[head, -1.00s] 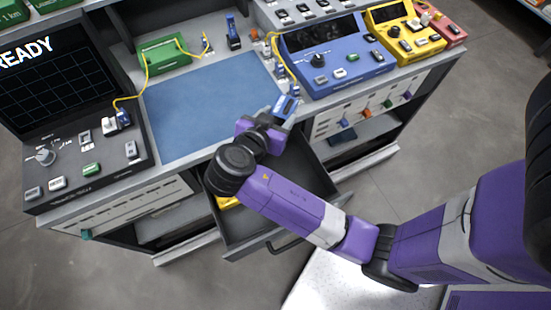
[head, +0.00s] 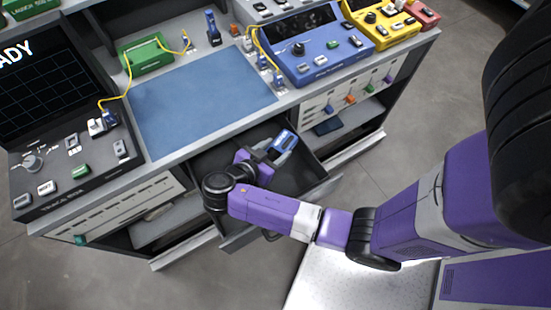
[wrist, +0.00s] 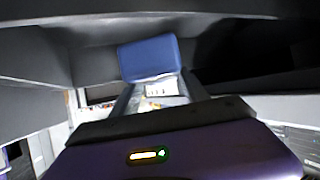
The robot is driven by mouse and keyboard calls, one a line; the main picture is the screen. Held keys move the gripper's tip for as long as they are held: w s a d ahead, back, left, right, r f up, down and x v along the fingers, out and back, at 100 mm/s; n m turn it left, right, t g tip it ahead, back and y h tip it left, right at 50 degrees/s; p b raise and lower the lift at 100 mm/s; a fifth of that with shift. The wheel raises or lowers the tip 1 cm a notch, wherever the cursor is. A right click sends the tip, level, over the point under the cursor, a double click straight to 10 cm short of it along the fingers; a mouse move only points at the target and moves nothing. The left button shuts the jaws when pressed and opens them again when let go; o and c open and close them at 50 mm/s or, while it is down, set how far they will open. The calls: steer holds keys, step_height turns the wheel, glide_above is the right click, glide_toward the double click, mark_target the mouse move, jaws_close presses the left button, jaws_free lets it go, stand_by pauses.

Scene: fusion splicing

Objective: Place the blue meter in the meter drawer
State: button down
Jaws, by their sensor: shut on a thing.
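The blue meter (head: 284,141) is held at the end of my gripper (head: 268,155), over the right far part of the open drawer. In the wrist view, the blue meter (wrist: 148,58) sticks out beyond the two fingers of my gripper (wrist: 155,95), which are shut on it. The open meter drawer (head: 293,183) is dark grey and stands out below the bench top. Drawer-like grey walls surround the meter in the wrist view. I cannot tell whether the meter touches the drawer floor. My wrist hides the drawer's left part.
The bench has a blue mat (head: 200,105), a black screen console (head: 70,165) at left and a blue instrument (head: 318,55) at right. A green box (head: 147,54) with a yellow cable stands behind. An open shelf (head: 345,122) is right of the drawer.

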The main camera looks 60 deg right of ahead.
steer(key=shift+f, duration=3.05)
steer(key=shift+f+b, duration=0.2)
steer(key=shift+b, duration=0.2)
steer(key=c, duration=0.6)
jaws_free()
steer(key=shift+r, duration=0.2)
steer(key=p+v, duration=0.1)
steer(key=v, duration=1.1)
steer(key=shift+p, duration=0.35)
